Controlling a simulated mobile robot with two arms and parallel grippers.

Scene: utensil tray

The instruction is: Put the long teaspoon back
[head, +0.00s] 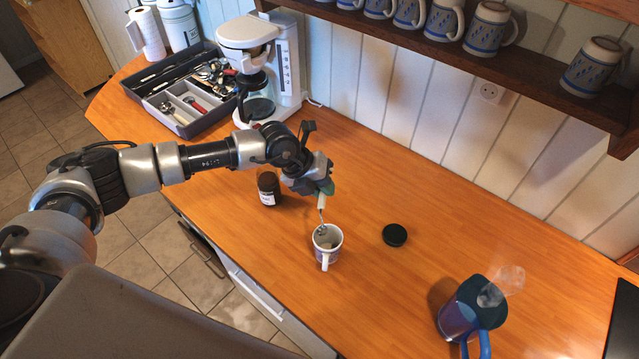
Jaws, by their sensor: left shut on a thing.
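My left gripper (325,186) is shut on the handle of a long teaspoon (321,208), just above a white mug. The spoon points down, and its lower end is at the mouth of the white mug (333,250); I cannot tell whether it touches the inside. The grey utensil tray (209,122) stands at the back left, with several utensils in its compartments, some with red or black handles. My right gripper is not in view.
A white coffee maker (236,33) stands right of the tray. A dark jar (268,190) is left of the mug, and a black lid (395,235) lies right of it. A steaming blue pitcher (458,320) stands at the front right. Mugs line the shelf (545,78) above.

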